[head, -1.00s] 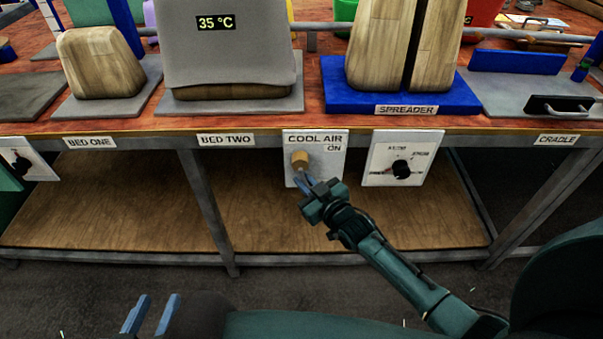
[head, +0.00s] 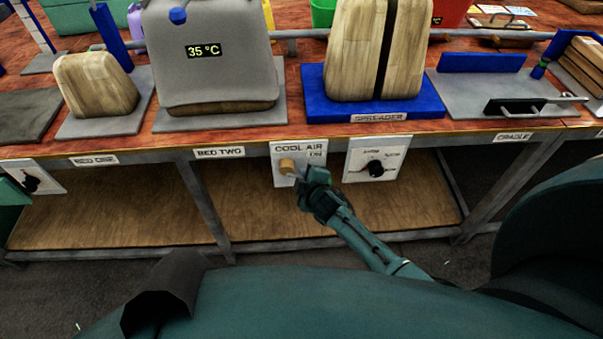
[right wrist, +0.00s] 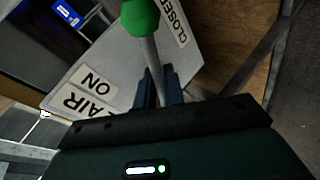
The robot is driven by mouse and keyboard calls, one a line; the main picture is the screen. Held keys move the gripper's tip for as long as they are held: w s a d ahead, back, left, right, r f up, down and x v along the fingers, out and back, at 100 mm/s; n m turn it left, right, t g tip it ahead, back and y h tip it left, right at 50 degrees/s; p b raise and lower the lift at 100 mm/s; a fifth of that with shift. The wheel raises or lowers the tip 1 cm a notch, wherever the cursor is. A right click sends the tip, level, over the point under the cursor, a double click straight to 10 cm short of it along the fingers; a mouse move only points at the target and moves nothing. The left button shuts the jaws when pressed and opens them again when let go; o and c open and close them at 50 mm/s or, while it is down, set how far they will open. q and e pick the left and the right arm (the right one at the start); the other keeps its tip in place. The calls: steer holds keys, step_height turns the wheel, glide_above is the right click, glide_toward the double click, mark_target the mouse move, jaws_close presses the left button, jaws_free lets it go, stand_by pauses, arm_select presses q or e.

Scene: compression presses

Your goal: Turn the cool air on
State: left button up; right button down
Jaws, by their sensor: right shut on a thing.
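The white COOL AIR panel (head: 286,180) hangs under the front edge of the bench. A tan knob (head: 287,165) sticks out of it, below the COOL AIR label and left of the ON mark. My right gripper (head: 302,173) is close beside the knob, to its right, in front of the panel. In the right wrist view, a green ball (right wrist: 140,17) tops a grey rod. The fingers of my right gripper (right wrist: 158,88) are shut around the rod, with the ON and CLOSED labels of the panel (right wrist: 120,65) behind. My left gripper's fingers do not show.
Above, a grey cover reading 35 °C (head: 205,50) and the blue spreader base (head: 322,100) stand on the bench. A wooden lower shelf (head: 120,215) lies below.

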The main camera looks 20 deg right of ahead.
steer(key=shift+d+r+n+h+p, duration=0.1)
steer(key=shift+r+n+h+p, duration=0.25)
steer(key=shift+r+n+h, duration=0.15)
steer(key=shift+r+n+g+h, duration=0.2)
steer(key=shift+n+g+h, duration=0.1)
steer(key=shift+g+h, duration=0.1)
steer(key=shift+d+r+n+h+p, duration=0.1)
steer(key=shift+r+n+h+p, duration=0.1)
steer(key=shift+n+h+p, duration=0.15)
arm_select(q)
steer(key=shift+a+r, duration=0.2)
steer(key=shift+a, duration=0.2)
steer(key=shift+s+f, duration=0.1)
arm_select(e)
steer(key=c, duration=1.9)
jaws_free()
steer(key=shift+r, duration=0.1)
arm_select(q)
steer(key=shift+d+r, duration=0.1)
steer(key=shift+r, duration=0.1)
